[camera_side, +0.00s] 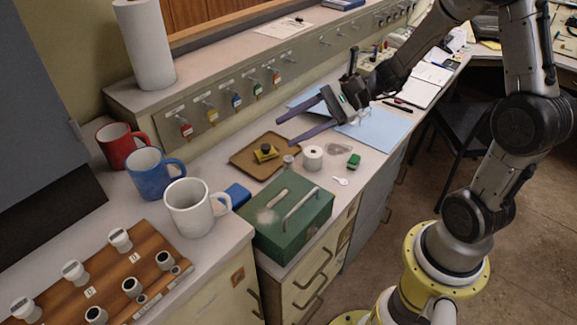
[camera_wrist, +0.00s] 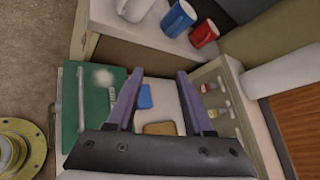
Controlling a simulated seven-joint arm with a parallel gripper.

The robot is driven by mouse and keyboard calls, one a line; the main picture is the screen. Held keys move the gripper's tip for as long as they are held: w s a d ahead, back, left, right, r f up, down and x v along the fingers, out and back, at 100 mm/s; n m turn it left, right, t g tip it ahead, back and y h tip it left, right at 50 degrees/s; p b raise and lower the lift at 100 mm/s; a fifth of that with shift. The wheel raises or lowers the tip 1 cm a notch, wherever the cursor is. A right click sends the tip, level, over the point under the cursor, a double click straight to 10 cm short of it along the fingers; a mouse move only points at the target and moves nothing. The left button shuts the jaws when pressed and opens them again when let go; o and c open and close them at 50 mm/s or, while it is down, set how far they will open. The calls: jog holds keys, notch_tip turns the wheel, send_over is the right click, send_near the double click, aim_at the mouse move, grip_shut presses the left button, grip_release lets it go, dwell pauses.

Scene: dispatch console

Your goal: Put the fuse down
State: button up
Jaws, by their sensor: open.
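My gripper (camera_side: 285,131) is open, its two purple fingers spread with nothing between them, held in the air above the back of the counter near the brown tray. In the wrist view the open fingers (camera_wrist: 160,73) also show empty. Which thing is the fuse I cannot tell for sure. White plug-like pieces (camera_side: 119,239) stand in the wooden board (camera_side: 100,275) at the lower left, beside dark-mouthed sockets (camera_side: 165,260). A small grey cylinder (camera_side: 289,160) stands at the tray's near right edge.
The brown tray (camera_side: 243,161) holds a yellow-and-black piece (camera_side: 265,153). A green box (camera_side: 300,222) with a raised handle stands in front, beside a blue block (camera_side: 236,195). Mugs (camera_side: 197,208) stand left. A white roll (camera_side: 312,157) and small green item (camera_side: 354,160) stand right; tagged keys (camera_side: 186,130) hang behind.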

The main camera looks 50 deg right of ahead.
jog(key=w+d+f+m+t+h, duration=0.2)
jog(key=w+d+f+m+t, duration=0.1)
jog(key=d+f+m, duration=0.5)
jog(key=m+t+h, duration=0.2)
jog(key=m+h, duration=0.1)
jog(key=m, duration=0.2)
send_near(288, 158)
jog(key=x, duration=0.7)
jog(key=f+x, duration=0.1)
jog(key=x, duration=0.2)
jog(key=shift+w+d, duration=0.1)
jog(key=shift+g, duration=0.3)
grip_shut()
